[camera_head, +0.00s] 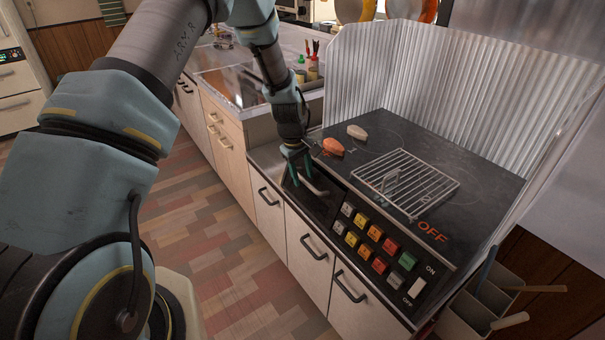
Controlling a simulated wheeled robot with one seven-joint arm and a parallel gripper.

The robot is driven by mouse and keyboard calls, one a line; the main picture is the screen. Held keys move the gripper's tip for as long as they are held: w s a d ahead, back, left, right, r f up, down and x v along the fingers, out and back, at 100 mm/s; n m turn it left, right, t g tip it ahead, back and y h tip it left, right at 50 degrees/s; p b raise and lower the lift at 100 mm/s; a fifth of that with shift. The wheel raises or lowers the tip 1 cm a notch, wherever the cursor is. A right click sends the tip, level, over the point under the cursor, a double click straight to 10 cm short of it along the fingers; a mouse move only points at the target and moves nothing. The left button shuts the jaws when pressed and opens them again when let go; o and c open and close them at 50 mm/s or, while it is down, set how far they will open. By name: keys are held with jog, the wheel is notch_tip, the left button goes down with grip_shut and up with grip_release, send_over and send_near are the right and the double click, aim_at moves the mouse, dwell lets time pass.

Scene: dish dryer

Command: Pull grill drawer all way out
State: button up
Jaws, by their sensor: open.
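The grill drawer (318,207) is a dark panel in the stove's front, left of the coloured buttons. It has a pale bar handle (318,190) and looks closed, though my gripper hides part of it. My gripper (300,180) points down at the drawer front with its teal fingers apart. The fingertips are at the left part of the handle. I cannot tell whether they touch it or straddle it.
The stove top (385,150) carries a wire rack (405,183) and two small food pieces. Cabinet doors with black handles (313,247) lie below. A corrugated metal guard (430,90) stands behind. The wooden floor (225,255) in front is clear. A grey holder (480,305) is at lower right.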

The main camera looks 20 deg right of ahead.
grip_shut()
dwell(1.4)
